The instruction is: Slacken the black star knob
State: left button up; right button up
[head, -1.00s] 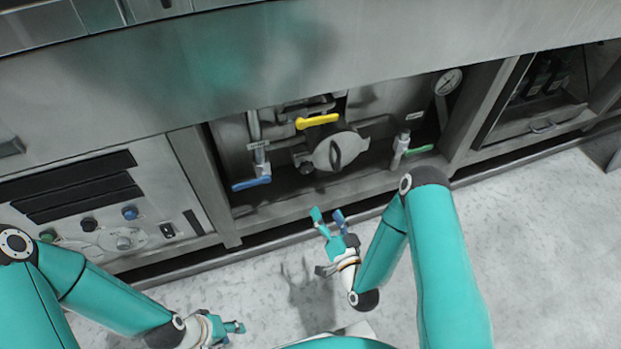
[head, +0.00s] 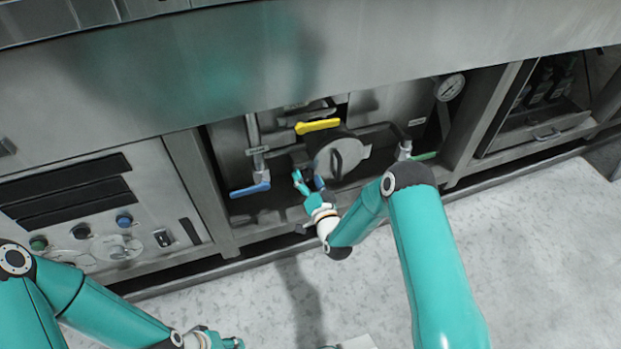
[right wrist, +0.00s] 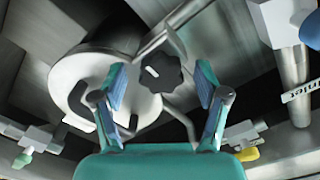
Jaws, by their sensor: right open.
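The black star knob (right wrist: 160,72) shows in the right wrist view, with a small pale mark on its face. It appears between and beyond the two fingers of my right gripper (right wrist: 160,80), which is open, with a gap on each side of the knob. In the head view my right gripper (head: 309,180) is inside the open bay, low and left of the round metal cover (head: 345,157); I cannot make out the knob there. My left gripper (head: 222,341) is at the bottom edge, partly cut off, and its opening is unclear.
A yellow lever (head: 317,126) is above the cover, a blue lever (head: 250,190) to its left and a green lever (head: 424,156) to its right. Pipes and the bay's frame posts surround the knob area. The floor (head: 520,260) in front is clear.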

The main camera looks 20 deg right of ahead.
jog(key=shift+w, duration=0.4)
jog(key=c, duration=1.2)
jog(key=shift+d, duration=0.3)
jog(key=shift+a, duration=0.15)
